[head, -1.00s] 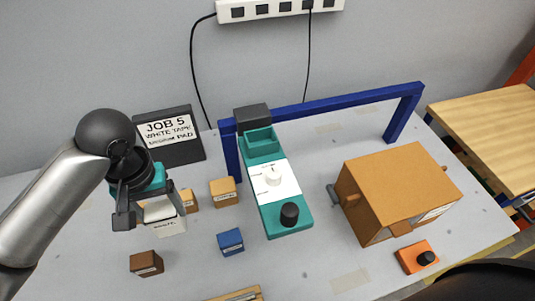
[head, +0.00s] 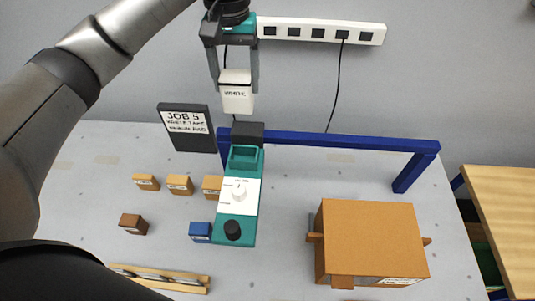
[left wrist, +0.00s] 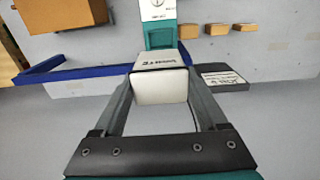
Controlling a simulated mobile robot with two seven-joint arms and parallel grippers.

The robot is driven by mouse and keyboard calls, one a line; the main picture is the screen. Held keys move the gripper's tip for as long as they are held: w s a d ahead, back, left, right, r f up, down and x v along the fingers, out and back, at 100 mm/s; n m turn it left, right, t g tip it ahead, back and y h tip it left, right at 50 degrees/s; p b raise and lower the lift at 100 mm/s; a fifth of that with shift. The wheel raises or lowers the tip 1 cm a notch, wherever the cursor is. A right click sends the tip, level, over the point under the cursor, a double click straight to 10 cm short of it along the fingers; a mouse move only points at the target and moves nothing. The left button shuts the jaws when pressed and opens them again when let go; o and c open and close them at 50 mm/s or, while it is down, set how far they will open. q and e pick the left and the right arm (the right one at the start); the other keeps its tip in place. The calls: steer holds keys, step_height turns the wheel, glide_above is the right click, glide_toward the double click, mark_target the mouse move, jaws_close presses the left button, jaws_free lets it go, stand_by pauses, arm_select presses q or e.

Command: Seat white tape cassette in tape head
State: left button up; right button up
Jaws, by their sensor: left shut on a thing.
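The white tape cassette (head: 236,98), labelled WHITE, is clamped between the two fingers of my left gripper (head: 236,88) in the head view. In the left wrist view the cassette (left wrist: 160,88) fills the gap between the fingers. The tape head (head: 237,222) is a teal unit with a white dial panel, a black knob and an open teal pocket (head: 243,157) at its far end. In the head view the cassette appears above the pocket and apart from it. In the left wrist view the tape head (left wrist: 159,36) appears beyond the cassette, its pocket partly hidden. My right gripper is out of view.
A blue gantry (head: 330,142) spans the table behind the tape head. A black job sign (head: 186,128) stands left. Tan blocks (head: 180,185), a brown block (head: 132,223) and a blue block (head: 200,231) lie left of the tape head. A large cardboard-brown box (head: 370,240) stands right.

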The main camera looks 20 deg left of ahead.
mark_target(238, 108)
arm_select(q)
steer(key=f, duration=0.8)
steer(key=shift+s+a+f, duration=0.1)
steer(key=shift+a+f, duration=0.05)
steer(key=shift+a, duration=0.1)
steer(key=shift+d+f, duration=0.15)
steer(key=shift+f, duration=5.55)
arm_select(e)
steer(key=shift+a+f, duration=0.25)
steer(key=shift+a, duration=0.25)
arm_select(q)
steer(key=o, duration=1.4)
steer(key=shift+f, duration=0.15)
step_height(238, 108, up, 12)
steer(key=shift+r+b, duration=0.2)
steer(key=shift+b, duration=0.1)
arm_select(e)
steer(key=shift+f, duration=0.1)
